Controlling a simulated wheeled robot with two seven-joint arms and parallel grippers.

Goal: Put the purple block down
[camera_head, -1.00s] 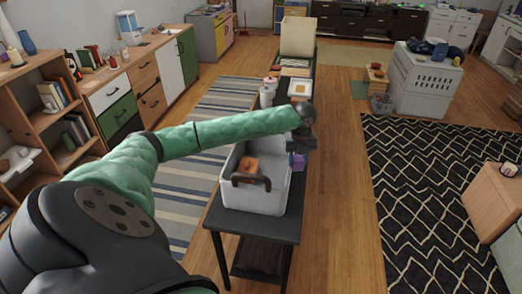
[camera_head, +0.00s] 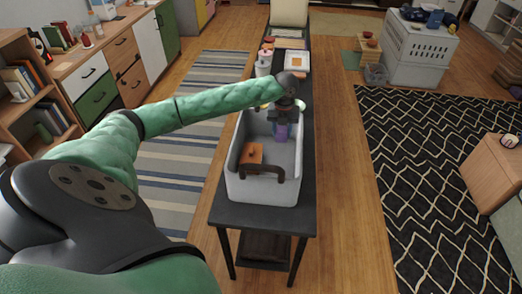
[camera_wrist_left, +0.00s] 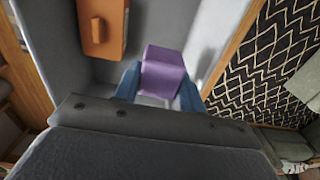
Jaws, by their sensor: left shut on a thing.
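The purple block (camera_head: 281,132) is held by my left gripper (camera_head: 283,122), inside or just above the far part of the grey bin (camera_head: 262,188). In the left wrist view the purple block (camera_wrist_left: 163,72) sits between the two blue fingers, over the bin's light floor. The fingers are shut on it. I cannot tell whether the block touches the floor of the bin. My right gripper is not in view.
An orange block-like item (camera_head: 252,153) lies in the bin, left of the purple block. A patterned rug (camera_head: 440,170) lies to the right.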

